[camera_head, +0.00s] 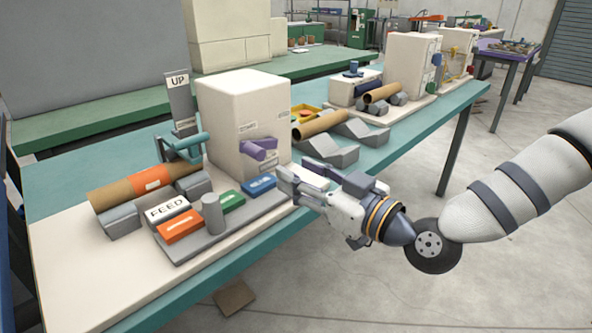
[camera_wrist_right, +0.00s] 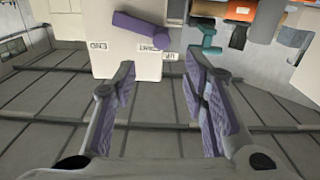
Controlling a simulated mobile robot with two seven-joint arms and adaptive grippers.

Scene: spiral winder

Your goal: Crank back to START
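The white winder box (camera_head: 240,115) stands on a pale base on the near bench, with small labels on its front. A purple crank handle (camera_head: 258,149) sticks out of that front. In the right wrist view the crank handle (camera_wrist_right: 140,28) lies beyond the fingertips, with small labels beside it, one seeming to read END. My right gripper (camera_head: 288,184) is in front of the box, below and right of the crank. Its fingers (camera_wrist_right: 158,75) are spread, with nothing between them, and do not appear to touch the crank. My left gripper is not in view.
Left of the box are a teal lever (camera_head: 188,143), a brown tube with an orange band (camera_head: 152,180), an UP sign (camera_head: 179,81) and a FEED block (camera_head: 167,211). Orange (camera_head: 180,227), green (camera_head: 232,201) and blue (camera_head: 260,185) blocks sit near my right gripper. Another tube (camera_head: 320,124) lies behind.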

